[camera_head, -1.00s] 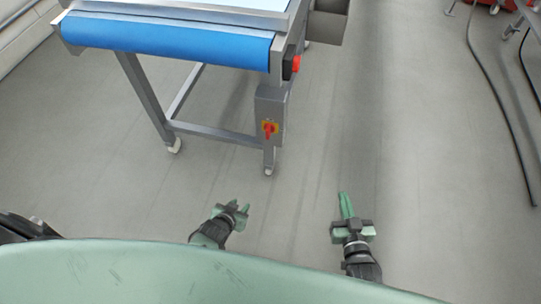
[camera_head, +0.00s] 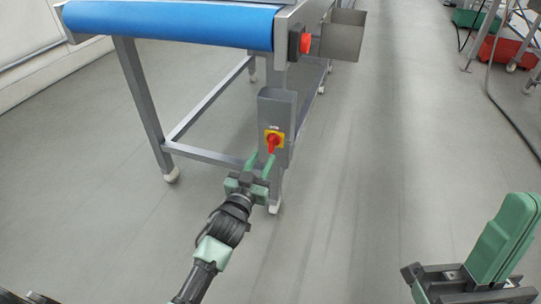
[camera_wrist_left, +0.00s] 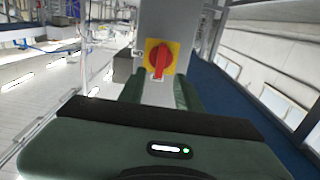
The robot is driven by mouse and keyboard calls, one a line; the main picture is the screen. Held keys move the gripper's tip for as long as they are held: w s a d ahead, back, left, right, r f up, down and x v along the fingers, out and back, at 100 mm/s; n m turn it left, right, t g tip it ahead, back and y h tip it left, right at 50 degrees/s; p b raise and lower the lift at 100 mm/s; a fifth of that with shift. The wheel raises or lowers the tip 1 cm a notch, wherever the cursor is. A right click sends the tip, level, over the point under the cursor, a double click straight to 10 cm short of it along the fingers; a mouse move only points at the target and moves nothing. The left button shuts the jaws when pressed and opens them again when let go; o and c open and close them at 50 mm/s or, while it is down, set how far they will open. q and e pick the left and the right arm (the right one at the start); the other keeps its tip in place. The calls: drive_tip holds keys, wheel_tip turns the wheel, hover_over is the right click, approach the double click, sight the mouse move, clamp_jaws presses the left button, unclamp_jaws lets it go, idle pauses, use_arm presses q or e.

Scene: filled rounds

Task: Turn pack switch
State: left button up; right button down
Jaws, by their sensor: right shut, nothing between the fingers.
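The pack switch is a red rotary handle on a yellow plate (camera_head: 273,141), on a grey box (camera_head: 277,108) fixed to the conveyor's leg. Its handle stands roughly upright in the head view. The left wrist view shows the switch (camera_wrist_left: 160,57) straight ahead. My left gripper (camera_head: 260,161) is open, its two green fingertips apart just in front of and below the switch. In the wrist view they lie either side below the handle; I cannot tell whether they touch anything. My right gripper (camera_head: 518,212) is shut and empty at the lower right, far from the switch.
The conveyor with a blue belt (camera_head: 170,23) stands above and behind the switch. A red button (camera_head: 306,43) and a grey metal bin (camera_head: 343,35) sit at its right end. Floor is clear on the right, with a dark cable (camera_head: 512,122) further off.

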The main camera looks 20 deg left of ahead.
sight(270, 146)
use_arm(q)
drive_tip(key=w+b, duration=0.2)
drive_tip(key=w, duration=0.3)
drive_tip(key=shift+w+f, duration=0.1)
drive_tip(key=shift+w, duration=0.15)
drive_tip(key=shift+w+d, duration=0.1)
drive_tip(key=shift+w, duration=0.55)
clamp_jaws()
